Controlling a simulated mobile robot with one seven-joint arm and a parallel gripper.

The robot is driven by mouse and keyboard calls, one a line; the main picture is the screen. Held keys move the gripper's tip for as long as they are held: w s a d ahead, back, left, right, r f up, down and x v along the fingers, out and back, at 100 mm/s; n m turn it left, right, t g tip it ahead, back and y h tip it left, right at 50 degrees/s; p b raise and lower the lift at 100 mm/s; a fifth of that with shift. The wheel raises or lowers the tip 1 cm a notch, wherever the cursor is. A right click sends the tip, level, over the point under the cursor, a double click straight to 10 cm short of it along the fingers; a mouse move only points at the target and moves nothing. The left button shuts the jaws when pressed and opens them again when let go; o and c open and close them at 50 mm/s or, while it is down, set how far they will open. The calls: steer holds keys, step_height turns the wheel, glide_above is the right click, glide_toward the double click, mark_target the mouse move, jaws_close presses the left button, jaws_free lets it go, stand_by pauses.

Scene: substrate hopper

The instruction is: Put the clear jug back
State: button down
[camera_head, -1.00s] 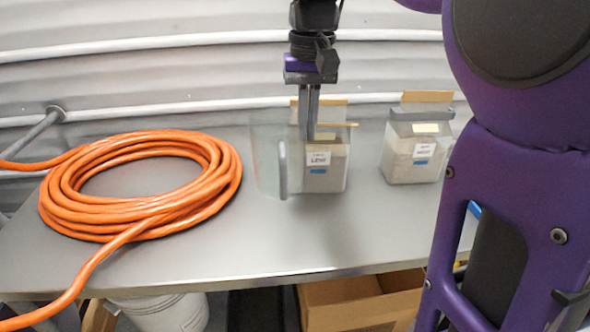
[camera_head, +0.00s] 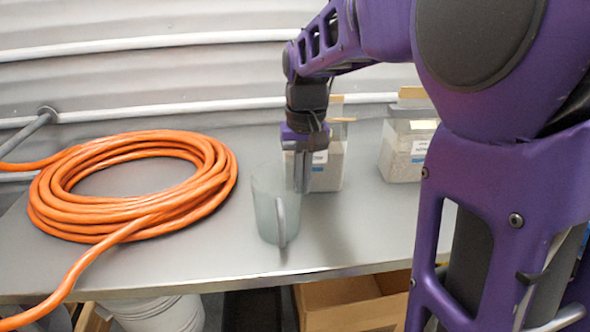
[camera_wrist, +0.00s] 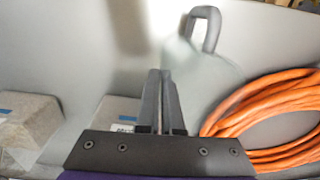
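The clear jug (camera_head: 268,200), a see-through vessel with a grey handle (camera_head: 281,222), is at the middle of the metal table, in front of the containers. My gripper (camera_head: 302,188) points down at the jug's right side. Its fingers are nearly together and appear to pinch the jug's wall near the rim. In the wrist view the fingers (camera_wrist: 162,75) are close together beside the jug (camera_wrist: 200,75), whose handle (camera_wrist: 206,28) points away from them. I cannot tell whether the jug's base touches the table.
Two labelled containers of pale material, one behind my gripper (camera_head: 328,170) and one further right (camera_head: 400,160), stand at the back. A coiled orange hose (camera_head: 130,215) covers the table's left. The table (camera_head: 190,265) is bare along its front. A cardboard box (camera_head: 350,300) is below.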

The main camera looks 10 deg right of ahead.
steer(key=shift+f, duration=0.15)
steer(key=c, duration=1.1)
jaws_free()
steer(key=r+p, duration=0.2)
steer(key=r, duration=1)
steer(key=shift+d+r+p, duration=0.2)
steer(key=shift+p, duration=0.1)
